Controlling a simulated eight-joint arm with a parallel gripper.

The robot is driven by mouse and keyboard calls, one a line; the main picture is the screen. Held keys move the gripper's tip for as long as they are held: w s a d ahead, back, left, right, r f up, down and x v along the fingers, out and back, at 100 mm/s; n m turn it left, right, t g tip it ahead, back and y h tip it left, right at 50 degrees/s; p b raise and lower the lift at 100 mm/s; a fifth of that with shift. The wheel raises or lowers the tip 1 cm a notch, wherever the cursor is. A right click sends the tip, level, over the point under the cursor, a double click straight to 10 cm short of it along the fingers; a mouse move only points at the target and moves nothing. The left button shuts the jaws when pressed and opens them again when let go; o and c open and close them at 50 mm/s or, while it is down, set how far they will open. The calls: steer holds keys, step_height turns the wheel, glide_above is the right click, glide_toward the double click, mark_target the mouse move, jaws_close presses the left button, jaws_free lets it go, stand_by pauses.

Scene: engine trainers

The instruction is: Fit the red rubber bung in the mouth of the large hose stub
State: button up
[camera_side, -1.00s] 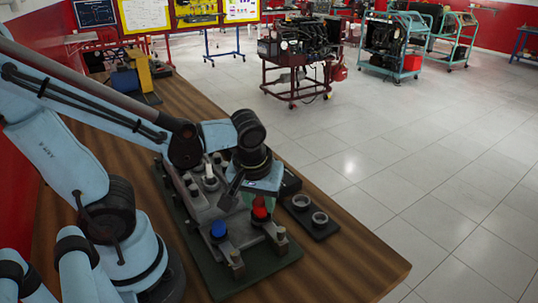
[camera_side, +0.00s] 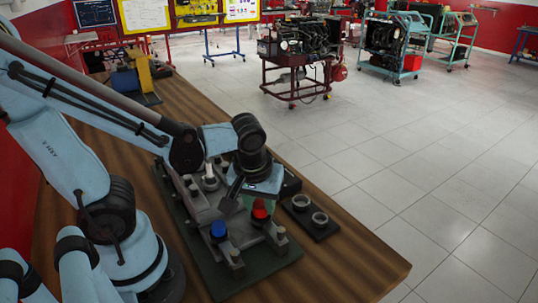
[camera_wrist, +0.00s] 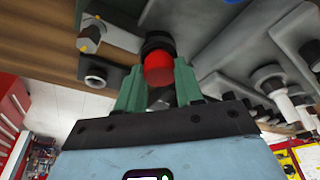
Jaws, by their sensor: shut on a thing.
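The red rubber bung (camera_side: 260,210) is between the fingertips of my gripper (camera_side: 261,201), over the front part of the grey engine block. In the wrist view the bung (camera_wrist: 158,68) shows as a red disc between the two green fingers of my gripper (camera_wrist: 159,74), which are shut on it. A black hose stub (camera_wrist: 157,42) shows right beyond the bung, in line with it. In the side view the dark stub (camera_side: 260,223) is directly under the bung. Whether the bung is in its mouth or just above it, I cannot tell.
A blue plug (camera_side: 218,229) tops another dark stub to the left on the block. A black holder (camera_side: 311,217) with two grey rings lies to the right. The block stands on a green mat (camera_side: 265,283). The table's front right corner (camera_side: 375,265) is clear.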

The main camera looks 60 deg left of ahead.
steer(key=o, duration=1.1)
steer(key=shift+o, duration=0.5)
steer(key=o, duration=0.3)
steer(key=shift+r, duration=3.5)
